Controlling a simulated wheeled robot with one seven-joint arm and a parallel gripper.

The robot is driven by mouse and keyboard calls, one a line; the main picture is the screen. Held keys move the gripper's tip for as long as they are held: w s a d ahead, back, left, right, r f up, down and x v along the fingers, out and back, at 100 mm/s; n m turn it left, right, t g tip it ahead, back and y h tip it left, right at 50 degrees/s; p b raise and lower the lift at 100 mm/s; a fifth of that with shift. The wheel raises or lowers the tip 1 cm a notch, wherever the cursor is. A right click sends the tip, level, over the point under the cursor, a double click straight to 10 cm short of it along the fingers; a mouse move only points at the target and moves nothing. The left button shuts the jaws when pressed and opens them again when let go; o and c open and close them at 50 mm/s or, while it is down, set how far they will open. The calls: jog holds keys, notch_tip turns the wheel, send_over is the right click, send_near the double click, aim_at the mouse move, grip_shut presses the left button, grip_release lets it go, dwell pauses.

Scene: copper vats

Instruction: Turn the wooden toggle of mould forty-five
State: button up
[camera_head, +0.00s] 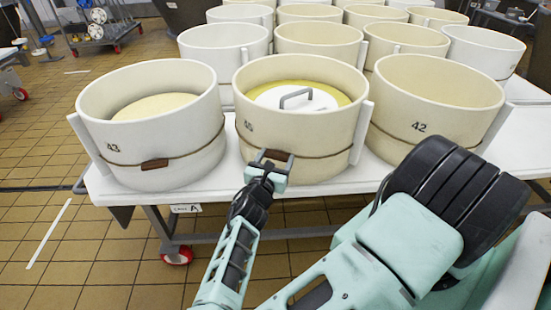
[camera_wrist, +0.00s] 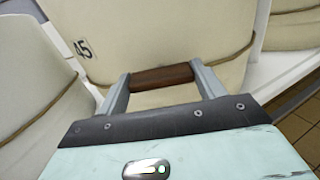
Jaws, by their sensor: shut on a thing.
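Mould forty-five (camera_head: 300,132) is a cream round tub at the front middle of the white table, with a cord around it. A white lid with a grey handle (camera_head: 296,97) lies inside it on something yellow. Its brown wooden toggle (camera_wrist: 162,76) sits on the cord below the number 45 in the wrist view, lying about level across the wall. My gripper (camera_head: 268,166) is at the front of this mould. Its two grey fingers (camera_wrist: 160,84) are shut on the toggle, one at each end. In the head view, the gripper hides part of the toggle.
Mould 43 (camera_head: 153,125) with its own toggle stands close at the left, and mould 42 (camera_head: 432,105) close at the right. More tubs fill the table (camera_head: 125,192) behind. The tiled floor (camera_head: 50,235) at the left front is clear.

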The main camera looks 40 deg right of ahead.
jog(key=m, duration=0.8)
jog(key=shift+f+m+b, duration=0.1)
jog(key=shift+m+b, duration=0.2)
jog(key=shift+b, duration=0.1)
jog(key=m+b, duration=0.3)
jog(key=m, duration=0.5)
jog(key=shift+m+b, duration=0.3)
jog(key=shift+b, duration=0.1)
jog(key=shift+m, duration=0.3)
jog(key=o, duration=1)
jog(key=shift+s, duration=0.1)
